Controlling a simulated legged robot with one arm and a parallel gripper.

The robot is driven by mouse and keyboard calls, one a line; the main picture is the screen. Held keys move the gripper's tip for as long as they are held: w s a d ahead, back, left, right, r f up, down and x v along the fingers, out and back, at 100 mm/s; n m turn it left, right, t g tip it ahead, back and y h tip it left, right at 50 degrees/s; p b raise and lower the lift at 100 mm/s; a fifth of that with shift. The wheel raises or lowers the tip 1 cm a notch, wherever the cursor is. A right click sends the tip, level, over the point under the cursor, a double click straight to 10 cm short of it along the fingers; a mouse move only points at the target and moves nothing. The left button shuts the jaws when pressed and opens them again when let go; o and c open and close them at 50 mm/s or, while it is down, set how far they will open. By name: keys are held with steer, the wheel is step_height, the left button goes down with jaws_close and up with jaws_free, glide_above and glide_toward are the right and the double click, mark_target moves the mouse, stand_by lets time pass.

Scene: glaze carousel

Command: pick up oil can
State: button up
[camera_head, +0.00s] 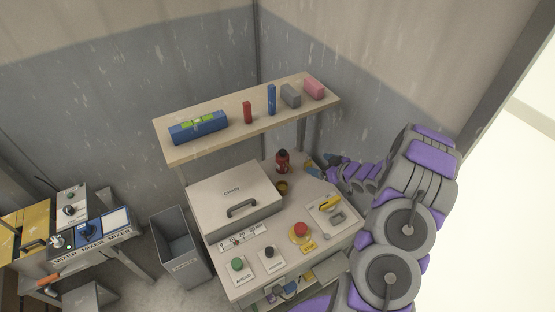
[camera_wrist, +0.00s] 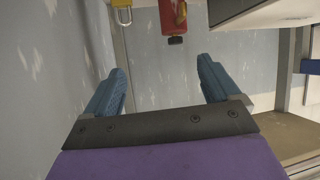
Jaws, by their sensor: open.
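A red can with a dark top, which looks like the oil can (camera_head: 282,163), stands at the back of the worktop, beneath the shelf. My gripper (camera_head: 319,165) is just to the right of it, apart from it. In the wrist view a red body with a dark end, apparently the same can (camera_wrist: 170,16), shows at the top edge, partly cut off. It lies beyond my open blue fingers (camera_wrist: 163,80), with nothing between them.
A grey lidded box (camera_head: 235,196) with a handle fills the worktop's left. Buttons, a red emergency knob (camera_head: 300,230) and a switch plate line the front. A wooden shelf (camera_head: 290,92) with several blocks hangs above. A padlock-like yellow piece (camera_wrist: 122,16) is left of the can.

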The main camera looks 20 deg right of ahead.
steer(key=f+y, duration=0.1)
steer(key=b, duration=0.1)
glide_toward(286, 157)
steer(key=d+f+x, duration=0.1)
steer(key=x, duration=0.4)
steer(key=shift+w+a+f+b, duration=0.35)
steer(key=shift+w+a, duration=0.45)
steer(key=shift+w, duration=0.15)
steer(key=shift+w+a+f+b, duration=0.2)
steer(key=shift+w+a+b, duration=0.1)
steer(key=shift+w+a, duration=0.55)
steer(key=shift+d, duration=0.1)
steer(key=c, duration=1.2)
